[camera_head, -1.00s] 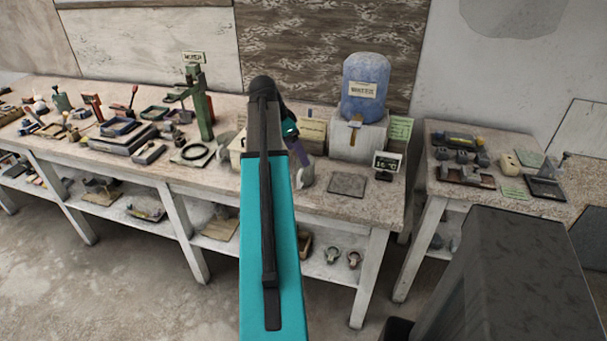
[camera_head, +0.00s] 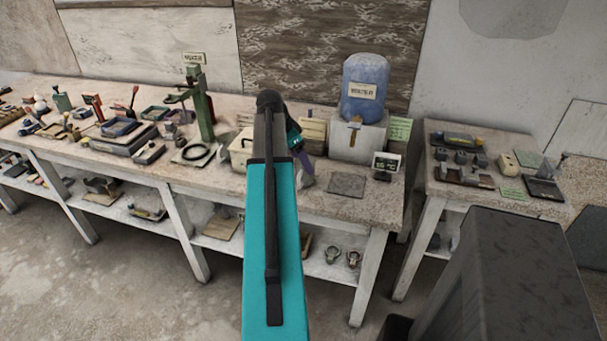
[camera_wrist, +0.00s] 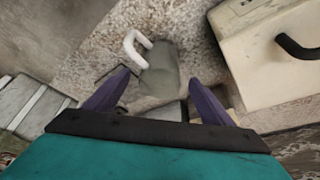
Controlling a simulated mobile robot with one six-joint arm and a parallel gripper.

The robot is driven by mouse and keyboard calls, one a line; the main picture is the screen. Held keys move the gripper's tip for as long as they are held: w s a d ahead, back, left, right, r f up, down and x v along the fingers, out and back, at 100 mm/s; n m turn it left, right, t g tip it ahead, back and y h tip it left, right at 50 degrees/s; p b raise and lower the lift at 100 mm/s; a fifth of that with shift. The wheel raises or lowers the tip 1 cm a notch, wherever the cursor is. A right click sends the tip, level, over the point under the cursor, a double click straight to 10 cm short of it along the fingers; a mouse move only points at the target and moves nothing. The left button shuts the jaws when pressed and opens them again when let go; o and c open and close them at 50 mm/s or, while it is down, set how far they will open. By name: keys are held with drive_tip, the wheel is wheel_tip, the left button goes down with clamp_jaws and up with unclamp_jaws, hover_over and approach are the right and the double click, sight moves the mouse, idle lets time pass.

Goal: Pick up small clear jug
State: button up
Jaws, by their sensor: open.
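A small greyish, see-through jug (camera_wrist: 160,82) with a pale looped handle (camera_wrist: 136,46) is on the speckled worktop in the wrist view. My gripper (camera_wrist: 158,77) is open, its two purple fingers apart on either side of the jug's lower part in the picture. I cannot tell whether the fingers touch it. In the head view my gripper (camera_head: 300,158) is over the workbench, mostly hidden by my teal arm. A greyish shape just right of the fingers there may be the jug, but it is too small and covered to be sure.
A cream box (camera_wrist: 270,55) with a black handle stands close on the right in the wrist view. In the head view, a blue water container (camera_head: 365,85) on a pale block, a small display (camera_head: 386,163) and a flat grey slab (camera_head: 347,184) lie right of my gripper.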

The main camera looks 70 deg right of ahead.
drive_tip(key=shift+x, duration=1.4)
drive_tip(key=c, duration=1.2)
drive_tip(key=shift+r, duration=0.2)
drive_tip(key=shift+r+b, duration=0.85)
drive_tip(key=shift+r, duration=4)
